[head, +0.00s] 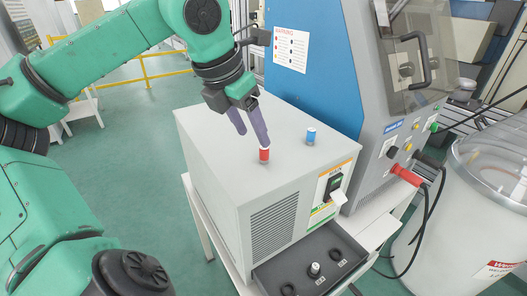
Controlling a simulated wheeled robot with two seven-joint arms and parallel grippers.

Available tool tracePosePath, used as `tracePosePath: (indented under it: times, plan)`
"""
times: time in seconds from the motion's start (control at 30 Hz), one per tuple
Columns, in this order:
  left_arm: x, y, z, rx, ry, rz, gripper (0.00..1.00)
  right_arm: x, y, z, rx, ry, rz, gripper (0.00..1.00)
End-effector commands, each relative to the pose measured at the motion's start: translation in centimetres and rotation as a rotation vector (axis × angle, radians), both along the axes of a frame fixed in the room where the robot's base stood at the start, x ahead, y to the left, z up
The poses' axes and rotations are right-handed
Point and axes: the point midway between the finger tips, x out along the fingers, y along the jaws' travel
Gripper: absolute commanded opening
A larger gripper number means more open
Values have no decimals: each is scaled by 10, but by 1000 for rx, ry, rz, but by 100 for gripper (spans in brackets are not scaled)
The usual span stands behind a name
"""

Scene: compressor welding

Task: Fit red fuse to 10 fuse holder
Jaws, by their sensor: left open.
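The red fuse (264,156), with a pale top, stands upright on top of the grey cabinet (215,130). My left gripper (254,140) points down at it with its purple-grey fingers apart. One finger is at the fuse's top in the picture; I cannot tell whether it touches. The other finger is to the left of the fuse. An open dark drawer (275,271) at the cabinet's front has several round fittings. The middle one (314,269) stands up with a light top; the labels beside them are too small to read. My right gripper is not in view.
A blue fuse (311,136) stands on the cabinet top, right of the red one. A blue and grey machine (375,120) rises behind and to the right. A red-handled cable (406,176) and a pale drum (485,205) are at the right. The cabinet top's left part is clear.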

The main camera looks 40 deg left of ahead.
Motion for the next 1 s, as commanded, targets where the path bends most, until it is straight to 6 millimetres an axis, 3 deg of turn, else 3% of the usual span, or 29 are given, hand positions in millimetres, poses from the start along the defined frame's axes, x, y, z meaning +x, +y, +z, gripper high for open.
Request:
tracePosePath:
  times: [0.13,0.3,0.4,0.63,0.8,1.0]
  plan:
    - [8,0,-17,-1,0,1,62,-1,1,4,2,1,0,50]
    - [25,1,-40,-3,4,-1,62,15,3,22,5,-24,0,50]
    - [31,1,-57,-3,2,1,62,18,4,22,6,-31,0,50]
    - [33,2,-62,0,-1,1,62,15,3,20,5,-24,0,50]
    - [33,2,-62,-1,-1,2,0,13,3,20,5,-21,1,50]
    - [33,2,-61,-1,-1,2,0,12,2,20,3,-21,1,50]
